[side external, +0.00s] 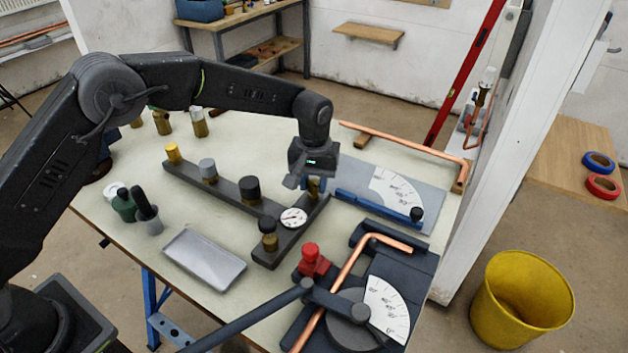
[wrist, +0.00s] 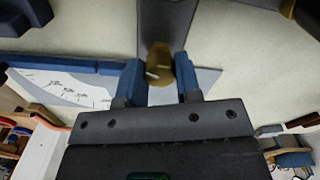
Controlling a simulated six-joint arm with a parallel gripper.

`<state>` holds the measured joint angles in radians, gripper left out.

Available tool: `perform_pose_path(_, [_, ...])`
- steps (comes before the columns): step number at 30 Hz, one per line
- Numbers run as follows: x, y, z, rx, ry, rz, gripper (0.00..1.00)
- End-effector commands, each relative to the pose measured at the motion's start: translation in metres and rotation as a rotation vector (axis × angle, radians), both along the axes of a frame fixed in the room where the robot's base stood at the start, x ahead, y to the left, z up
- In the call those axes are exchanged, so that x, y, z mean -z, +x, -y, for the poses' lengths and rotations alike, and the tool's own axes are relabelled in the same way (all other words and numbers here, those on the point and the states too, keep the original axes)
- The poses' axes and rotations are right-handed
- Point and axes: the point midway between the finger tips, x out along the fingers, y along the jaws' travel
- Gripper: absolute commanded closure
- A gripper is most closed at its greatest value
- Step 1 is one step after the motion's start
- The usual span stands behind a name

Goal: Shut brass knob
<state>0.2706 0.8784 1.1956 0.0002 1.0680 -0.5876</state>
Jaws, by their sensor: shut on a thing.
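My gripper (side external: 314,184) is low over the far right end of a dark T-shaped manifold bar (side external: 229,189). In the wrist view its two blue fingers (wrist: 160,80) are closed on a brass-coloured knob (wrist: 158,62) at the end of the dark bar (wrist: 160,22). In the side view, only a small brass patch shows between the fingers, so which way the knob is turned cannot be told. A yellow brass-topped valve (side external: 172,153) stands at the bar's other end. A grey knob (side external: 207,168), a black knob (side external: 250,188) and a round gauge (side external: 293,217) are also on the manifold.
A pipe bender with a copper pipe (side external: 350,270) and a red knob (side external: 311,258) is at the front right. A blue-edged plate with a dial (side external: 396,188) lies right of my gripper. A grey tray (side external: 204,260) is at the front left. A yellow bucket (side external: 522,300) stands on the floor.

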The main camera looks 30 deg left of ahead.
Motion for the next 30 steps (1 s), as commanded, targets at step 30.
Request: perform_pose_path(30, [-0.0014, 0.0007, 0.0001, 0.923, 0.0, 0.003, 0.92])
